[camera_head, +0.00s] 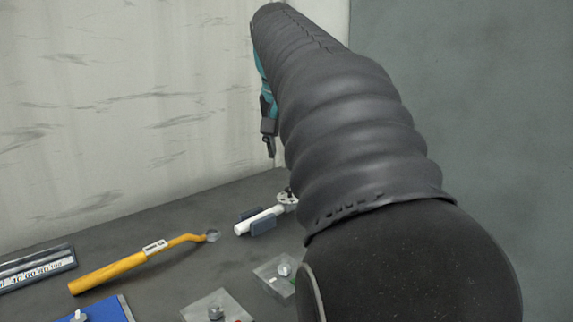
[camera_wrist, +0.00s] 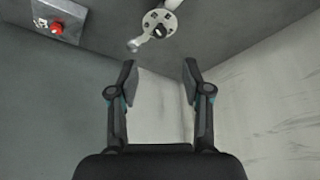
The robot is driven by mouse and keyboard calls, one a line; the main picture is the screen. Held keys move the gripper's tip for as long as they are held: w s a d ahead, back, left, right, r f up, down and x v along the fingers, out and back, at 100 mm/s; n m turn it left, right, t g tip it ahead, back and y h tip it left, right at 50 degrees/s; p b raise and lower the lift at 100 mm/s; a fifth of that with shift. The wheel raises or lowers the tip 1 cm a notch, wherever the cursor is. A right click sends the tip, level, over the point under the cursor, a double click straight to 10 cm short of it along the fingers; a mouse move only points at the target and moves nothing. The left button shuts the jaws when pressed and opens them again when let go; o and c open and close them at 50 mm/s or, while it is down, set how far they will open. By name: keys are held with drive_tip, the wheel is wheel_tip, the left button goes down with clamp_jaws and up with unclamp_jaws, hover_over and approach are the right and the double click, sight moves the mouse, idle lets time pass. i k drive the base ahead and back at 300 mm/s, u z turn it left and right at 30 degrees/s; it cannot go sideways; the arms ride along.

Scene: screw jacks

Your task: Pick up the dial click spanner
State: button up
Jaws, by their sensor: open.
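A white-handled tool with a round, holed, dial-like head, which I take for the dial click spanner (camera_head: 241,228), lies toward the back of the dark table in the head view. Dark blue-grey blocks flank its handle, and my arm stands close to its head end. In the wrist view the round head (camera_wrist: 155,24) shows at the top, beyond my fingertips, with part of the handle cut off by the frame edge. My gripper (camera_wrist: 160,68) is open, with nothing between its fingers. In the head view my gripper (camera_head: 269,140) is partly hidden behind my arm, above the table.
A yellow-handled tool (camera_head: 110,274) lies left of the white one. A dark case (camera_head: 38,266) and a blue item (camera_head: 112,308) are at the left. Clear packets with small metal parts (camera_head: 216,312) lie in front. A red knob (camera_wrist: 57,28) shows in the wrist view. Walls stand behind the table.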

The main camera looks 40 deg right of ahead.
sight(286, 209)
drive_tip(key=k, duration=1)
